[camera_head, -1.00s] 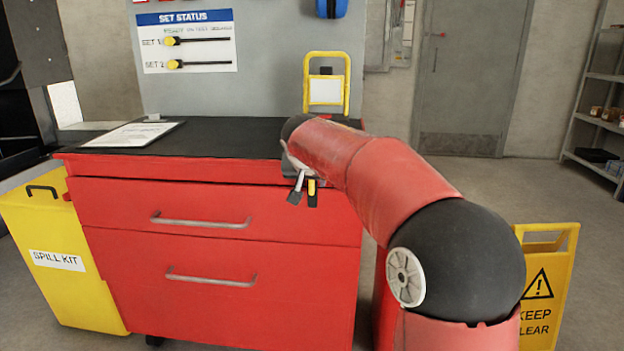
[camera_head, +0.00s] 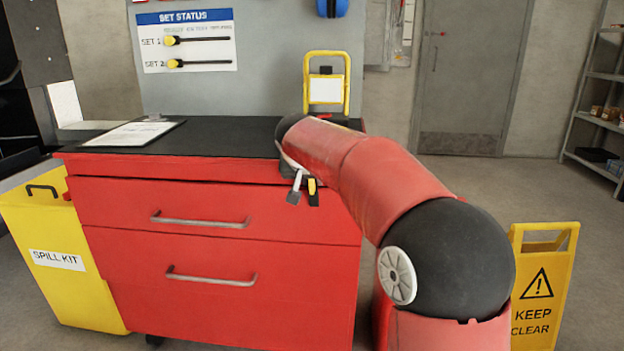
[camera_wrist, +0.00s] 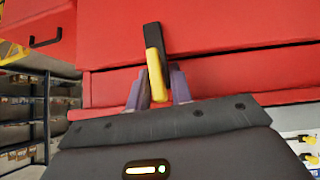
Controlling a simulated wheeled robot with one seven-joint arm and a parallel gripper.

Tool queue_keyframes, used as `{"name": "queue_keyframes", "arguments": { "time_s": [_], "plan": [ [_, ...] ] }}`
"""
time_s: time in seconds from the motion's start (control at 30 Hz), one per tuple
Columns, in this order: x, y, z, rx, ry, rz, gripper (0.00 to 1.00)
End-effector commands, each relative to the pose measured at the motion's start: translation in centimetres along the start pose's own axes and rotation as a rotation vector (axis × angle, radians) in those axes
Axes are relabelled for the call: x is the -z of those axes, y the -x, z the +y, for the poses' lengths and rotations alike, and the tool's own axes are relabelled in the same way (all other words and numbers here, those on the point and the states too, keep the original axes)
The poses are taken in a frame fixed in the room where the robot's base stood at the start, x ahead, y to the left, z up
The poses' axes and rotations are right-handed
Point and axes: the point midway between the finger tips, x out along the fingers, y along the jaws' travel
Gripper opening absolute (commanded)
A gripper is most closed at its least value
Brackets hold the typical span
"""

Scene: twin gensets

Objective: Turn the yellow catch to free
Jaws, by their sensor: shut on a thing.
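The yellow catch (camera_wrist: 156,75) with its dark backing piece shows in the wrist view against the red cabinet front. It stands nearly upright in that picture, leaning slightly. My gripper (camera_wrist: 158,88) has its two grey-purple fingers on either side of the catch's yellow end and is shut on it. In the head view the yellow catch (camera_head: 312,187) is a small yellow and black piece at the cabinet's upper right front.
The red cabinet (camera_head: 210,265) has two drawers with bar handles and a black top (camera_head: 230,138). A clipboard (camera_head: 133,133) lies on top. A yellow spill kit bin (camera_head: 60,260) stands at left and a yellow floor sign (camera_head: 541,290) at right. Floor behind is clear.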

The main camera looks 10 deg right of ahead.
Motion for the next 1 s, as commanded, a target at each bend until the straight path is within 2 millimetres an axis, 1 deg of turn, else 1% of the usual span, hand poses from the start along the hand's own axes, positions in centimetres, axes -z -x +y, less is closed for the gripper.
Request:
{"name": "queue_keyframes", "arguments": {
  "time_s": [0.27, 1.0],
  "plan": [
    [0.0, 0.0, -0.43, -0.141, 0.144, 0.002, 0.0],
    [-0.26, -0.28, -0.85, -0.64, 0.644, 0.005, 0.0]
  ]
}}
